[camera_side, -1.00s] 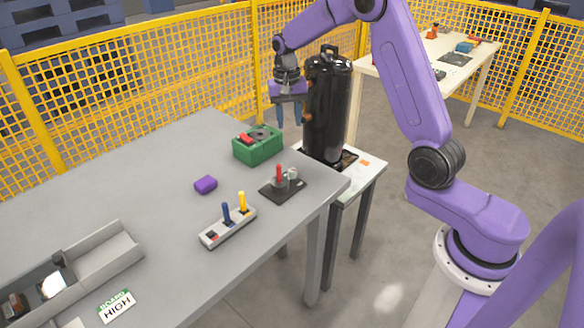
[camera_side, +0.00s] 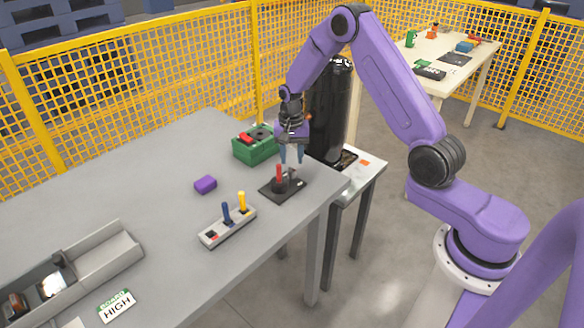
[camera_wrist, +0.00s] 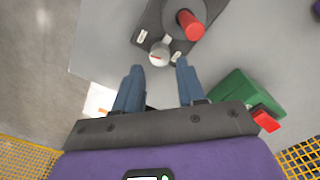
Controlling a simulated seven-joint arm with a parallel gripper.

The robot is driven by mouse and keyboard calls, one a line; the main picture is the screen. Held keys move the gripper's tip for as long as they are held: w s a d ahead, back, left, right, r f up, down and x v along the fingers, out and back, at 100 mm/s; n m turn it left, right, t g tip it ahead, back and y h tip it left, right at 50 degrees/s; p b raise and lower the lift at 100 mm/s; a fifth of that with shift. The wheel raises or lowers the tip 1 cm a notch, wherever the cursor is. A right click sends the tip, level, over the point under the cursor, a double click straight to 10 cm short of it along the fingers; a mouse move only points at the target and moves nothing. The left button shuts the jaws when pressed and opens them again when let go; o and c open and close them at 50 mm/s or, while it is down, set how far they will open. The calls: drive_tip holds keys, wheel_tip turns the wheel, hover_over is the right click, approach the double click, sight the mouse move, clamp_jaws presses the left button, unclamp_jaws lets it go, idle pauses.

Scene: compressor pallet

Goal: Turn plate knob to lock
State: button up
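The dark plate (camera_side: 270,190) lies on the grey table near its right corner. It carries a red upright handle (camera_side: 279,173) and a small light-grey knob. In the wrist view the knob (camera_wrist: 159,54) sits between two small white labels, next to the red handle (camera_wrist: 190,25). My gripper (camera_side: 292,158) is above the plate, with its blue fingers pointing down. In the wrist view my gripper (camera_wrist: 160,72) has its two fingers apart with nothing between them, and the knob lies just beyond their tips. In the side view the fingers and handle largely hide the knob.
A green box with a red part (camera_side: 255,145) stands behind the plate. A tall black tank (camera_side: 329,110) stands to the right on a small white stand (camera_side: 368,170).

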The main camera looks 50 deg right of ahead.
sight(292, 170)
drive_tip(key=shift+f, duration=2.35)
clamp_jaws()
drive_tip(key=shift+m, duration=1.6)
unclamp_jaws()
